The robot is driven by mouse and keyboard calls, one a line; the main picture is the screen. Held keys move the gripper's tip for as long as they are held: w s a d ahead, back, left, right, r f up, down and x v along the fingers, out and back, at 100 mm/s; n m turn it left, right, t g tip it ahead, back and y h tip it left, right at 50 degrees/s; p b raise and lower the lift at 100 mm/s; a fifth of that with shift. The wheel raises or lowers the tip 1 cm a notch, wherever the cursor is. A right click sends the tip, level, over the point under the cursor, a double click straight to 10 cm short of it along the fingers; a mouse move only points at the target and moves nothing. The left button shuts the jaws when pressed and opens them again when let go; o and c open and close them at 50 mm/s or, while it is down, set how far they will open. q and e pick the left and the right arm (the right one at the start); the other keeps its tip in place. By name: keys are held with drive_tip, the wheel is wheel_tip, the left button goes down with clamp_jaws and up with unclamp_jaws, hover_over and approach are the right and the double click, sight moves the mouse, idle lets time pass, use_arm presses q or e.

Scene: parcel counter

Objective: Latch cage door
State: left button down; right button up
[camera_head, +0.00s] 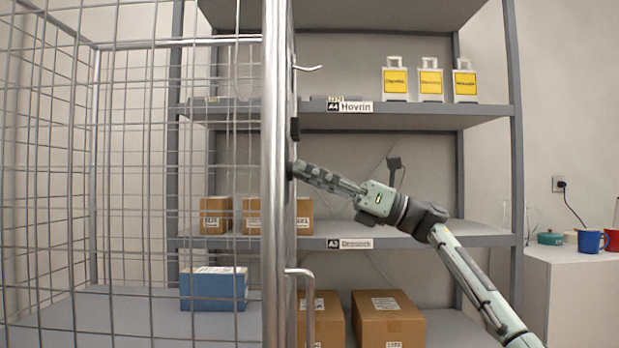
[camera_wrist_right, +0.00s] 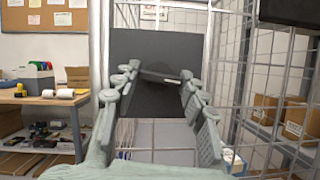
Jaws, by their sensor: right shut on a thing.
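The wire cage door (camera_head: 275,200) shows nearly edge-on in the head view, with a thick upright grey post. My right gripper (camera_head: 298,169) reaches to this post from the right. In the right wrist view, a dark latch plate (camera_wrist_right: 155,105) stands ahead of the palm, with a short dark latch lever (camera_wrist_right: 160,76) across it. The fingers of my right gripper (camera_wrist_right: 158,78) are closed on the lever, one at each side. The post and fingers hide the latch in the head view. My left gripper is not in view.
The cage's wire panels (camera_head: 45,180) fill the left, with a blue box (camera_head: 214,290) behind the mesh. A shelf rack (camera_head: 400,116) with yellow-labelled bottles and cartons (camera_head: 388,320) stands behind my arm. A counter with mugs (camera_head: 590,240) is at right.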

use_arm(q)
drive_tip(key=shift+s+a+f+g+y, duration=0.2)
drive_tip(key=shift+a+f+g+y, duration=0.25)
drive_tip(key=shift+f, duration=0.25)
use_arm(e)
drive_tip(key=shift+n+g, duration=0.8)
drive_tip(key=shift+n, duration=0.7)
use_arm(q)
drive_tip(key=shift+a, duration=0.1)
use_arm(e)
drive_tip(key=o, duration=1.2)
drive_tip(key=shift+c, duration=0.2)
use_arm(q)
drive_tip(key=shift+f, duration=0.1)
use_arm(e)
drive_tip(key=shift+w+d, duration=0.1)
drive_tip(key=v, duration=1.1)
drive_tip(key=shift+d+f, duration=0.25)
drive_tip(key=shift+d, duration=0.1)
